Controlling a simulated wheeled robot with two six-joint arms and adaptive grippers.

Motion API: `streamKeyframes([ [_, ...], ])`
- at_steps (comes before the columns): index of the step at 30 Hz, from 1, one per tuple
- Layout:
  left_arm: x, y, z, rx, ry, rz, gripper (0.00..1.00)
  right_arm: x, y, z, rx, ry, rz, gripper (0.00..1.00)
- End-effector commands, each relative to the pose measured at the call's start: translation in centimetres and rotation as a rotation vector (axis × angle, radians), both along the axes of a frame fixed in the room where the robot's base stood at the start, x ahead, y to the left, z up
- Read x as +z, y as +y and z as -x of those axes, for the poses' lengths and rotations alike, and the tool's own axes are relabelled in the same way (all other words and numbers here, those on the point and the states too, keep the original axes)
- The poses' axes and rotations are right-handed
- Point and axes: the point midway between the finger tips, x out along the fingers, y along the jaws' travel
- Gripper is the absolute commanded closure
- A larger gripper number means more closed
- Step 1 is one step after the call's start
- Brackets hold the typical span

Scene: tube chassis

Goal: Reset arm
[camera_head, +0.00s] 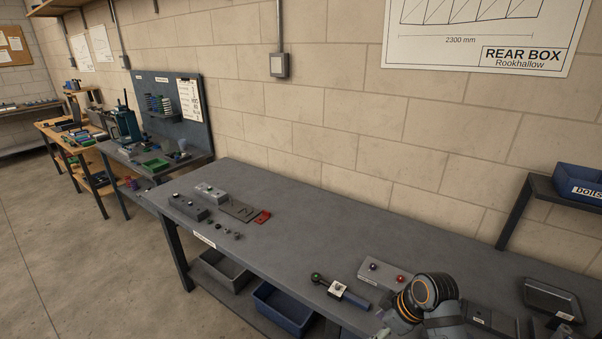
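Part of one of my arms, dark with orange rings, shows at the lower right above the near part of the grey workbench (300,230). Neither of my grippers can be made out in the head view, so I cannot see whether they are open or hold anything. A tool with a green ball end and a blue handle (355,299) lies on the bench just left of my arm. A light grey block with a dark and a red knob (385,274) sits behind it, close to my arm.
Grey blocks (189,207), a dark plate (239,210), a red piece (262,217) and several small knobs lie at the bench's far left. The bench middle is clear. A black tray (552,299) lies at right. A blue bin (283,308) sits below. The wall runs behind.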

Motion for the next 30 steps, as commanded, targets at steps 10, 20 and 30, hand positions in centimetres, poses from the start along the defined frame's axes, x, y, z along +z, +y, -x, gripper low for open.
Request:
streamKeyframes([
  [10, 0.4, -0.1, -5.4, -0.003, -0.080, 0.001, 0.54, -3.2, -1.5, 5.7, -0.294, 0.042, 0.051, 0.27],
  [20, 0.2, 0.0, -2.5, -0.001, -0.036, 0.000, 0.54, -4.2, -3.5, 11.8, -0.616, 0.039, 0.096, 0.27],
  [30, 0.0, 0.0, -3.3, -0.002, -0.048, 0.000, 0.54, -4.9, -5.6, 16.3, -0.886, 0.012, 0.122, 0.27],
])
